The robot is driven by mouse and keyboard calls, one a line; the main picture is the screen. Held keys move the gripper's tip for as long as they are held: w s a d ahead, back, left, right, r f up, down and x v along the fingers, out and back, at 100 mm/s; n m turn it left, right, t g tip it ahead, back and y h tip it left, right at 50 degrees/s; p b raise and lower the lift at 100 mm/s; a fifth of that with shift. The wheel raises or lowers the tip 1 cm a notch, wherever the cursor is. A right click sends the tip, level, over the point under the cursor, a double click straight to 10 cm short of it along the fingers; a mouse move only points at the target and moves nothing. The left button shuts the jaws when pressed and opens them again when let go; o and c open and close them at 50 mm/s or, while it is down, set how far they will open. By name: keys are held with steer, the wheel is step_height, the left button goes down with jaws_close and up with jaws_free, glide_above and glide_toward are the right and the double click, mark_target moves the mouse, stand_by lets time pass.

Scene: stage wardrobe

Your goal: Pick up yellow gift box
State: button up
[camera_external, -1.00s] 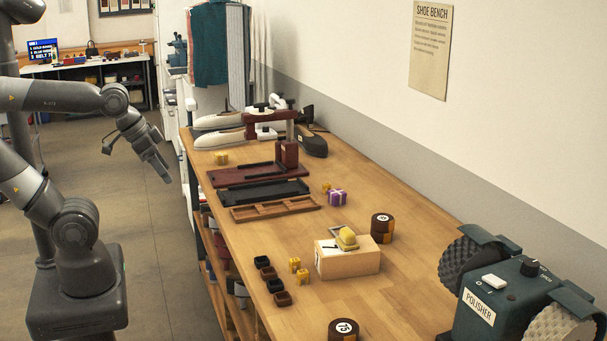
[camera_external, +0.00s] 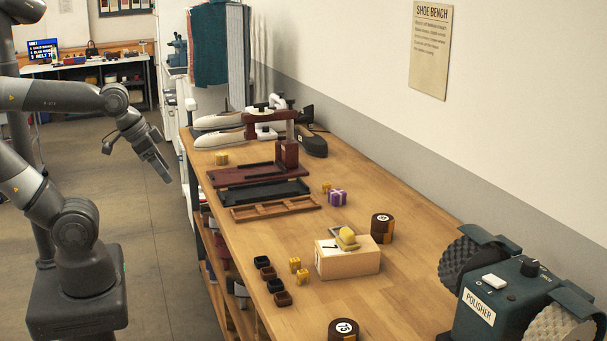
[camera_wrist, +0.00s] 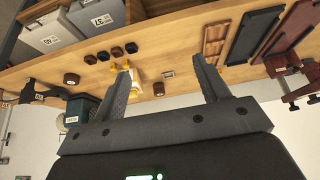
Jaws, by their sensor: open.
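Several small yellow boxes stand on the wooden bench. One yellow box (camera_external: 221,158) is near the far left edge, and another yellow box (camera_external: 326,187) is beside a purple box. Two more, a yellow box (camera_external: 295,264) and a yellow box (camera_external: 302,275), stand close together near the dark cups. They are too small to tell which is the gift box. My gripper (camera_external: 160,172) hangs left of the bench, apart from all of them. In the wrist view my gripper (camera_wrist: 162,72) is open and empty, with small yellow items (camera_wrist: 114,67) beyond the left finger.
A purple box with white ribbon (camera_external: 338,197) is mid-bench. A pale wooden block (camera_external: 348,263) carries a yellow item (camera_external: 347,238). Dark cups (camera_external: 275,285), round tins (camera_external: 382,223), trays (camera_external: 262,191), shoes (camera_external: 220,138) and a polisher (camera_external: 500,300) also stand there. The bench's front right is partly clear.

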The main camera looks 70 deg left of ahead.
steer(key=w+a+r, duration=0.3)
steer(key=w+a, duration=0.2)
steer(key=w, duration=0.3)
steer(key=w+a+r, duration=0.4)
steer(key=w+a, duration=0.2)
steer(key=w, duration=0.1)
steer(key=w+a+f+n+g, duration=0.1)
steer(key=w+a, duration=0.9)
steer(key=a, duration=0.5)
glide_toward(220, 154)
steer(key=d, duration=0.1)
steer(key=shift+n+y, duration=0.3)
steer(key=x, duration=0.5)
steer(key=shift+w+f, duration=0.2)
steer(key=shift+w, duration=0.15)
steer(key=x, duration=0.5)
steer(key=shift+s+a+f, duration=0.1)
steer(key=shift+s+a, duration=0.1)
steer(key=shift+a, duration=0.05)
steer(key=c, duration=1.1)
